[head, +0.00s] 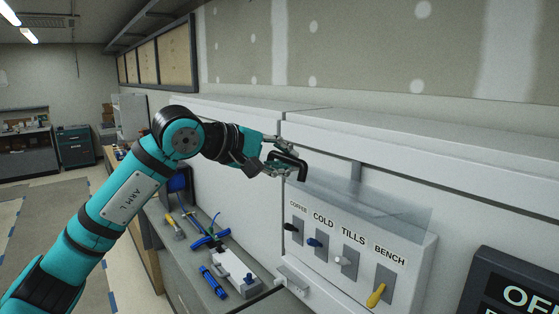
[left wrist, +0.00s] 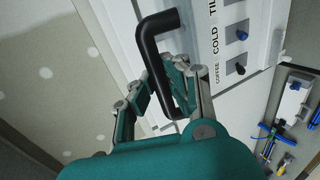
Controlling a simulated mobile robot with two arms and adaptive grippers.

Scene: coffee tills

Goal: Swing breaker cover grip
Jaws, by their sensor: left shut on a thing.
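The black breaker cover grip (head: 300,163) is a bent bar at the upper left of the breaker panel. It shows large in the left wrist view (left wrist: 146,48). My left gripper (head: 279,158) is shut on the grip, with its fingers (left wrist: 163,88) around the bar. The clear cover (head: 390,205) stands out as a tilted see-through sheet above the switches. The white breaker panel (head: 341,275) has switches labelled COFFEE, COLD, TILLS and BENCH, all in plain sight. My right gripper is not in view.
A dark sign (head: 515,285) stands at the lower right. A grey counter (head: 188,262) to the left of the panel holds blue tools (head: 213,282), a yellow-handled tool (head: 174,227) and a light grey block (head: 236,268). Open floor lies at the far left.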

